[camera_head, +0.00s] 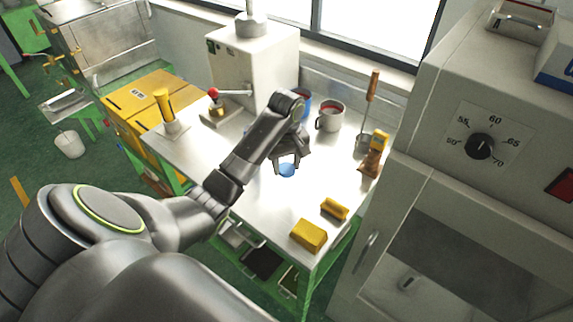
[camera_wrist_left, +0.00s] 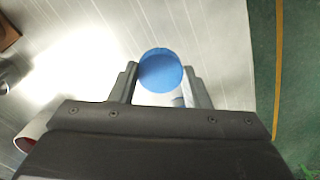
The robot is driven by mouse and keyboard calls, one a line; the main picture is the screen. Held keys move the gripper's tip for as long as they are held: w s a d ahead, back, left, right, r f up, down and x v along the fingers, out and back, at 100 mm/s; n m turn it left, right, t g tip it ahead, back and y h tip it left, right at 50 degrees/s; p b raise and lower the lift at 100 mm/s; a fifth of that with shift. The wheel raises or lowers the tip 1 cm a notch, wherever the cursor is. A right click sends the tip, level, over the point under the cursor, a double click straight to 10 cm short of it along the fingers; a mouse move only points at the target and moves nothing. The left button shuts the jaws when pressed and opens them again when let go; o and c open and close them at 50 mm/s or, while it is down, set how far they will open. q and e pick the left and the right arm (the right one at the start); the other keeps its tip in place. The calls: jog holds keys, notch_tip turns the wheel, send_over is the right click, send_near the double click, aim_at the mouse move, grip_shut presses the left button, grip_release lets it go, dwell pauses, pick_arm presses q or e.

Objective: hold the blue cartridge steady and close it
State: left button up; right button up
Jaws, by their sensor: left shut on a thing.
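The blue cartridge (camera_head: 287,170) shows as a small blue round shape at the middle of the metal table. My left gripper (camera_head: 286,165) reaches down to it from above and is shut on it. In the left wrist view the cartridge (camera_wrist_left: 160,71) appears as a blue disc between the two fingertips of the left gripper (camera_wrist_left: 160,88). Its lower part is hidden by the disc and the gripper body. I cannot tell from these views whether the cartridge is closed. My right gripper is not in view.
The metal table (camera_head: 255,205) carries two yellow blocks (camera_head: 308,235) near its front edge. A grey mug (camera_head: 329,117), a blue container and a wooden-handled tool (camera_head: 371,95) stand behind. A large machine with a dial (camera_head: 480,146) borders the right. Bare tabletop surrounds the cartridge.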

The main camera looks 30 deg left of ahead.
aim_at(287, 168)
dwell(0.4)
pick_arm(q)
notch_tip(287, 168, down, 4)
jog(key=b, duration=0.4)
jog(key=shift+r, duration=0.1)
